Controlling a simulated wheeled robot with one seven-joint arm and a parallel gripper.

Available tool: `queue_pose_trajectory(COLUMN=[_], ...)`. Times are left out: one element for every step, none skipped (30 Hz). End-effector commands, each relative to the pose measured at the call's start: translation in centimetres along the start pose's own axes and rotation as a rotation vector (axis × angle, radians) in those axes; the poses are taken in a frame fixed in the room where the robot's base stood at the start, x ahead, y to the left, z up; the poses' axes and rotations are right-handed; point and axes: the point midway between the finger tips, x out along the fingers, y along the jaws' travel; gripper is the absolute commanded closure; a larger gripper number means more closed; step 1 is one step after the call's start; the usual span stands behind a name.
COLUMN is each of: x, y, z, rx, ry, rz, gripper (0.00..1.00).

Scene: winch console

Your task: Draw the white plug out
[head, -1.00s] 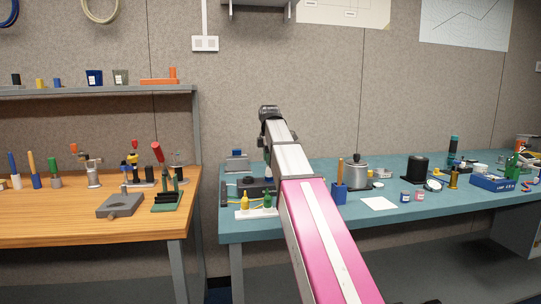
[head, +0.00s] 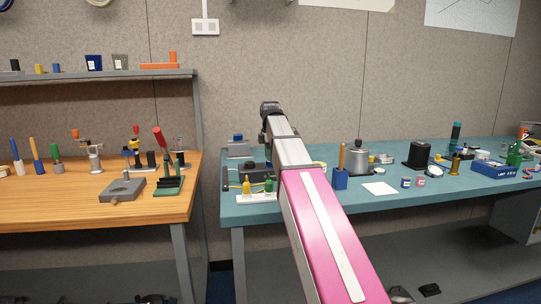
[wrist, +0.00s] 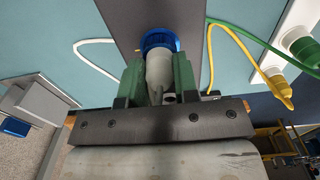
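The white plug (wrist: 158,72) shows in the wrist view, its front end at a blue ring socket (wrist: 160,40) on a dark grey block (wrist: 130,14). My gripper (wrist: 159,80) has its two green fingers on either side of the plug, and they appear to touch it, with little or no gap. A white cable (wrist: 92,42) curves on the bench to the left. In the head view my arm covers the plug, and my gripper (head: 270,108) shows only in part behind it.
A white strip (head: 257,197) holds a yellow plug (head: 246,186) and a green plug (head: 269,184), close to the right of my gripper in the wrist view. A grey box with a blue part (head: 237,148) stands behind.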

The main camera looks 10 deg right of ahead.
Motion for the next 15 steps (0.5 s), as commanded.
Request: queue_pose_trajectory(x=[0.0, 0.0, -0.1, -0.1, -0.1, -0.2, -0.3, -0.4, -0.5, -0.6, -0.7, -0.8, -0.9, -1.1, -1.2], y=[0.0, 0.0, 0.0, 0.0, 0.0, 0.0, 0.0, 0.0, 0.0, 0.0, 0.1, 0.1, 0.1, 0.1, 0.1], z=[0.0, 0.0, 0.0, 0.0, 0.0, 0.0, 0.0, 0.0, 0.0, 0.0, 0.0, 0.0, 0.0, 0.0, 0.0], rx=[0.000, 0.000, 0.000, 0.000, 0.000, 0.000, 0.000, 0.000, 0.000, 0.000, 0.000, 0.000, 0.000, 0.000, 0.000], ry=[0.000, 0.000, 0.000, 0.000, 0.000, 0.000, 0.000, 0.000, 0.000, 0.000, 0.000, 0.000, 0.000, 0.000, 0.000], rz=[0.000, 0.000, 0.000, 0.000, 0.000, 0.000, 0.000, 0.000, 0.000, 0.000, 0.001, 0.001, 0.001, 0.001, 0.001], gripper=[0.95, 0.95, 0.95, 0.95, 0.95, 0.95, 0.95, 0.95, 0.95, 0.95, 0.95, 0.95, 0.95, 0.95, 0.95])
